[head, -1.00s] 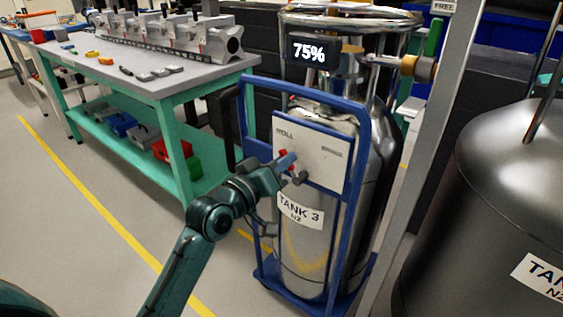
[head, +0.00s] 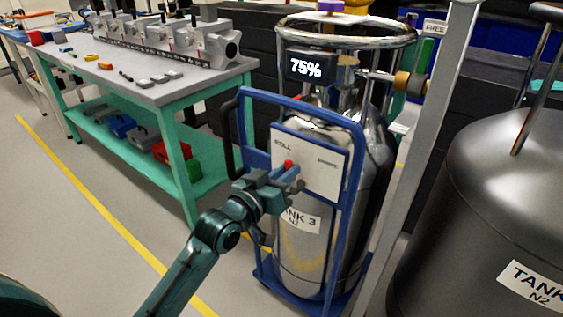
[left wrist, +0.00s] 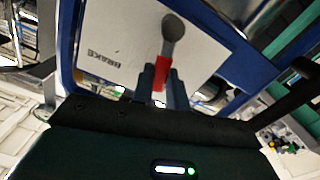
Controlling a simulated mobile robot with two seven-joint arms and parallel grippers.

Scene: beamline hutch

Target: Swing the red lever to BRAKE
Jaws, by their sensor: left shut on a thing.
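The red lever (head: 288,164) is on a white panel (head: 322,160) on the blue cart frame of TANK 3. The panel reads ROLL at left and BRAKE at right. My left gripper (head: 287,175) is at the panel's left-centre, and its fingers partly cover the lever. In the left wrist view, the red grip of the lever (left wrist: 162,74) lies between the fingers of my left gripper (left wrist: 164,92), shut on it. The lever's round grey pivot (left wrist: 173,27) shows beyond, with the BRAKE lettering to its left. My right gripper is not in view.
The blue cart frame (head: 359,190) surrounds the panel and the steel tank (head: 372,165). A grey post (head: 425,130) and a dark tank (head: 490,200) stand at right. A green workbench (head: 165,92) stands at left. Open floor lies in front of the bench.

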